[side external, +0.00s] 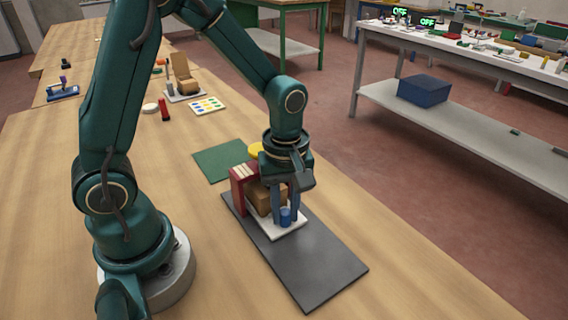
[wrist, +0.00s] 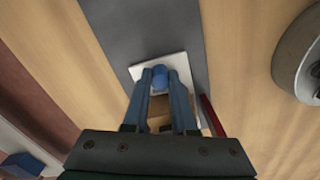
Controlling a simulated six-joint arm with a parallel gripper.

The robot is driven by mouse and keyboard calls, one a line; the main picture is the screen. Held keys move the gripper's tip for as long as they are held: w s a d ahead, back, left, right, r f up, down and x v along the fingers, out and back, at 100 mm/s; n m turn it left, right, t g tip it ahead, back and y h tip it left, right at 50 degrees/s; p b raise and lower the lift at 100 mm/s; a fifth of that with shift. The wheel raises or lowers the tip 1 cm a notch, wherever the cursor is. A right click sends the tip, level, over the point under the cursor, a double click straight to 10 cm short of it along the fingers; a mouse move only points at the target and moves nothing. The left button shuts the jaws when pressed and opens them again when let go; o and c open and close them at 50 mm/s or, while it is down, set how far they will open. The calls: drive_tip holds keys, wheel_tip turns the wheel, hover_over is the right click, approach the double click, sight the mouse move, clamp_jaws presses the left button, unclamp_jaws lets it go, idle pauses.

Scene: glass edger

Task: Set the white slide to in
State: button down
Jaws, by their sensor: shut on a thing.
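The white slide (side external: 270,227) is a flat plate lying on a long dark grey base (side external: 315,264), its near end sticking out from beside a brown block (side external: 259,198) and a dark red upright (side external: 238,190). A blue knob (side external: 286,217) stands on the slide. My gripper (side external: 284,211) points down with its blue fingers shut on the knob. In the wrist view, the fingers sit on either side of the knob (wrist: 160,77), above the white slide (wrist: 178,60). The brown block (wrist: 158,112) shows between the fingers. The slide's far end is hidden.
A green mat (side external: 217,161) lies behind the base, and a yellow round part (side external: 255,149) is partly hidden by my wrist. A card with coloured dots (side external: 207,105) and a red block (side external: 164,110) lie farther back. The grey base's near part is bare.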

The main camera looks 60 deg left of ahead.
drive_tip(key=shift+a, duration=0.45)
drive_tip(key=c, duration=0.7)
unclamp_jaws()
drive_tip(key=shift+r, duration=2.6)
